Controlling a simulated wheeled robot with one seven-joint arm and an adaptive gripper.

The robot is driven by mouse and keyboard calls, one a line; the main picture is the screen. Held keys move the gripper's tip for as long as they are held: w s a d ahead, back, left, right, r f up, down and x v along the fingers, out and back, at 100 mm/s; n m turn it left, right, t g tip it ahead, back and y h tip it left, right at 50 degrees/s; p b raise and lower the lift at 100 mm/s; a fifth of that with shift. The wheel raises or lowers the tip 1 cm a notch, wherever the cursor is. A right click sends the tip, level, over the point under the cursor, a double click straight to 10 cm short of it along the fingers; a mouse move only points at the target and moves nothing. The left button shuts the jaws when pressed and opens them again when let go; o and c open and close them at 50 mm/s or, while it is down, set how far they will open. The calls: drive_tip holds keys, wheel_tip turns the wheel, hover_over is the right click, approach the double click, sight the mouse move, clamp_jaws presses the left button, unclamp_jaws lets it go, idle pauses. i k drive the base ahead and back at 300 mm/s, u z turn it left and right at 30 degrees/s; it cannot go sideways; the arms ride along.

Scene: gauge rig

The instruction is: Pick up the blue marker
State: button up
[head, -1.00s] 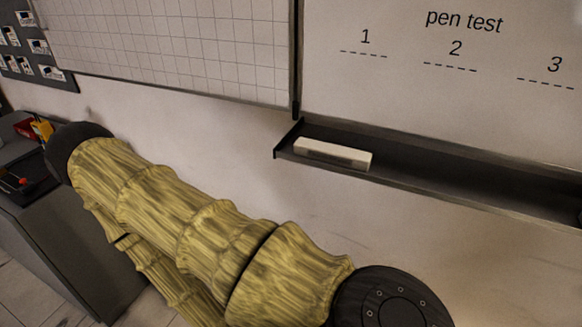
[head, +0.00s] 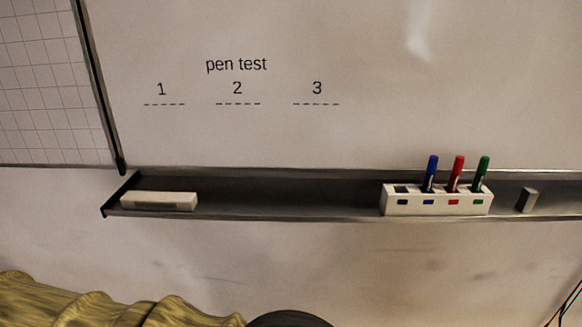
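The blue marker (head: 430,174) stands upright in a white holder (head: 438,204) on the dark tray below the whiteboard. It sits in the slot with the blue label, with a red marker (head: 456,174) and a green marker (head: 481,174) to its right. The leftmost slot, with a black label, looks empty. The lower parts of the markers are hidden in the holder.
The tray (head: 290,197) runs along the wall below the whiteboard. A white eraser (head: 159,201) lies at its left end, and a small dark-and-light block (head: 527,200) stands right of the holder. The tray between eraser and holder is clear. Thin cables (head: 568,302) show at the lower right.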

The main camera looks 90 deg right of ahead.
sight(430, 172)
drive_tip(key=u, duration=1)
drive_tip(key=i, duration=0.85)
drive_tip(key=z, duration=4.95)
drive_tip(key=i, duration=0.5)
drive_tip(key=z, duration=1.45)
